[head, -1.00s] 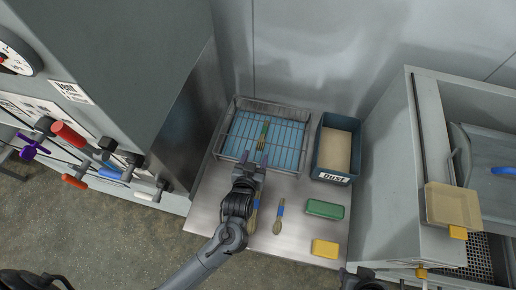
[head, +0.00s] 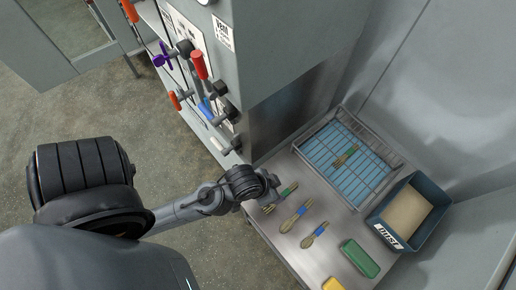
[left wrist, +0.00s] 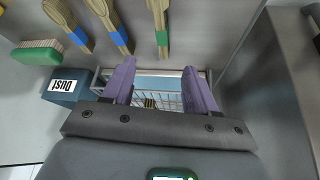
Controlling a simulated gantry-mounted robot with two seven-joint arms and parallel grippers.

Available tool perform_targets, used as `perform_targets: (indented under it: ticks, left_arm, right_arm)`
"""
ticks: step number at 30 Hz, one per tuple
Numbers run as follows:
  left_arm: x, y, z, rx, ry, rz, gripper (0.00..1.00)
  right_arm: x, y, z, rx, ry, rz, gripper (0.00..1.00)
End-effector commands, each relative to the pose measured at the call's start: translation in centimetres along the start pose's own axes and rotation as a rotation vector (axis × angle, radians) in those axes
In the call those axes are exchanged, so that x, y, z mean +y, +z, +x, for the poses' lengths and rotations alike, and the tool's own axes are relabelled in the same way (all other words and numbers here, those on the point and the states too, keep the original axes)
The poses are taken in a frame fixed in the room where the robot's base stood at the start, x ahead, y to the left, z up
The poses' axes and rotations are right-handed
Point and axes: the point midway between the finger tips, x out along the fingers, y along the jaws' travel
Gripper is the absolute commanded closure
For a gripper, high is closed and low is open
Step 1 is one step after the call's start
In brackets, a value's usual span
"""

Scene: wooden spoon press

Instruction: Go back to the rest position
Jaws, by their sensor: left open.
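My left gripper (head: 250,188) is over the left edge of the steel counter (head: 279,245). In the left wrist view its two purple fingers (left wrist: 159,70) are apart with nothing between them. Three wooden spoons lie on the counter: one with a green band (head: 280,198) close to the gripper, one with a blue band (head: 296,214), and another with a blue band (head: 314,235). They also show at the top of the left wrist view. Small wooden pieces (head: 346,155) lie in the wire rack (head: 380,146) over a blue surface. My right gripper is out of view.
A blue bin marked "Dust" (head: 432,221) stands right of the rack. A green brush (head: 360,258) and a yellow block (head: 333,284) lie at the front of the counter. The grey machine with coloured levers (head: 200,64) stands left of the counter.

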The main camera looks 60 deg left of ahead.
Motion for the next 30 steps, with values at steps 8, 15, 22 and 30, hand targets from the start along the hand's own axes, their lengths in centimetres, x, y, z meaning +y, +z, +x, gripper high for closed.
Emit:
perform_targets:
  ticks: [8, 15, 22, 30]
  left_arm:
    - [-1.8, 3.7, -3.0, -0.173, -0.040, 0.063, 0.42]
    - [-1.8, 3.8, -3.0, -0.178, -0.041, 0.063, 0.42]
    - [-1.8, 3.3, -3.9, -0.177, -0.041, 0.063, 0.42]
    - [-1.6, 0.6, -9.0, -0.177, -0.041, 0.063, 0.42]
  right_arm:
    - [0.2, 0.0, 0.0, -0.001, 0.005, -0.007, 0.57]
    - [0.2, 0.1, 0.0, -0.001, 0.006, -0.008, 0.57]
    - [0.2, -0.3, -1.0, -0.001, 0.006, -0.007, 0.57]
    - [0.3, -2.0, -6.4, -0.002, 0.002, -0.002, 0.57]
